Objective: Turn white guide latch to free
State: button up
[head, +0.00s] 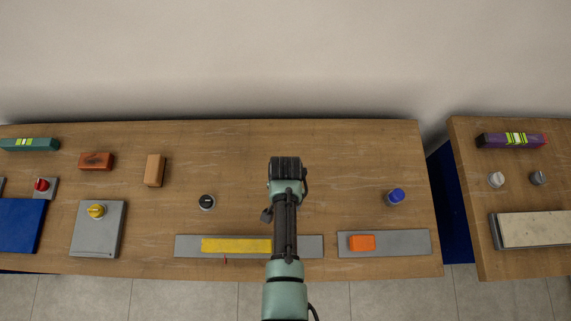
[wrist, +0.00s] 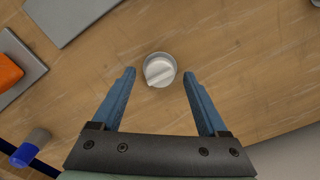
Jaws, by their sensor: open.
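A white round knob latch (wrist: 160,70) with a raised bar handle sits on the wooden table in the wrist view. Its bar lies tilted, lower at the left and higher at the right. My gripper (wrist: 160,74) is open, with its blue fingertips on either side of the knob and a gap to each. Nothing is held. In the head view my gripper (head: 286,166) is over the middle table, and my arm hides this knob. Another white knob (head: 496,179) stands on the right table in the head view.
Right of my arm are a blue knob (head: 397,196) and an orange block (head: 362,243) on a grey plate (head: 408,242). To the left are a black knob (head: 206,202) and a yellow bar (head: 236,245). A gap separates the two tables.

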jog(key=shift+r, duration=0.1)
notch_tip(320, 180, up, 13)
jog(key=shift+b, duration=0.4)
dwell(0.6)
